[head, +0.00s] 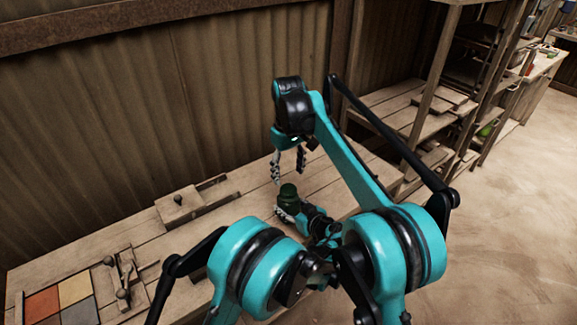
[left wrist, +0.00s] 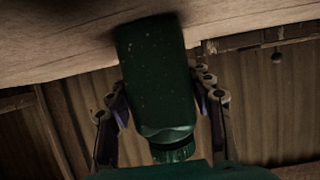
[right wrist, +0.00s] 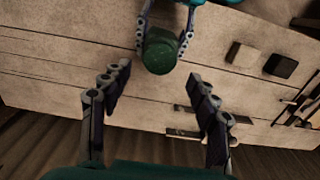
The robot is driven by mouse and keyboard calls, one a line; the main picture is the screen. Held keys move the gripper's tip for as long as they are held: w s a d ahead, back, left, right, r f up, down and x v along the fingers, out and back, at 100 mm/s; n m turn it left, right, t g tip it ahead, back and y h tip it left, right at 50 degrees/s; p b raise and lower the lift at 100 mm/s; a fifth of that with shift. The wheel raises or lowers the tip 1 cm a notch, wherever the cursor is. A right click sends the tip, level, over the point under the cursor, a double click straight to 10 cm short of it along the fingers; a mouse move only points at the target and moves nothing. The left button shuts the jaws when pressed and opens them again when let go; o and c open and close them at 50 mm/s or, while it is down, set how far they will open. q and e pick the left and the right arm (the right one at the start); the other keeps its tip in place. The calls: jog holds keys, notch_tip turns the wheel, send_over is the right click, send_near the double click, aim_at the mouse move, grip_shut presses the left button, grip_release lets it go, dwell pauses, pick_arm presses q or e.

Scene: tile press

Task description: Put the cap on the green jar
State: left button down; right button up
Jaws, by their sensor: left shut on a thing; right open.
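The green jar (head: 288,196) is upright at the right end of the wooden workbench. My left gripper (head: 296,212) is shut on it. The left wrist view shows the jar body (left wrist: 155,75) between the fingers, with a ridged dark green part (left wrist: 173,149) at its narrow end; I cannot tell whether that is the cap or the neck. Whether the base touches the bench is unclear. My right gripper (head: 288,163) is open and empty above the jar.
A wooden block with a dark knob (head: 180,205) stands near the wall. A wooden press-like tool (head: 124,278) and coloured tiles (head: 75,290) lie at the left. A tan block (right wrist: 243,54) and a dark block (right wrist: 280,66) show in the right wrist view. Shelves (head: 400,105) stand behind.

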aim_at(289, 189)
notch_tip(289, 189, down, 6)
dwell(0.4)
jog(key=c, duration=1.2)
jog(key=o, duration=1.3)
jog(key=shift+o, duration=0.2)
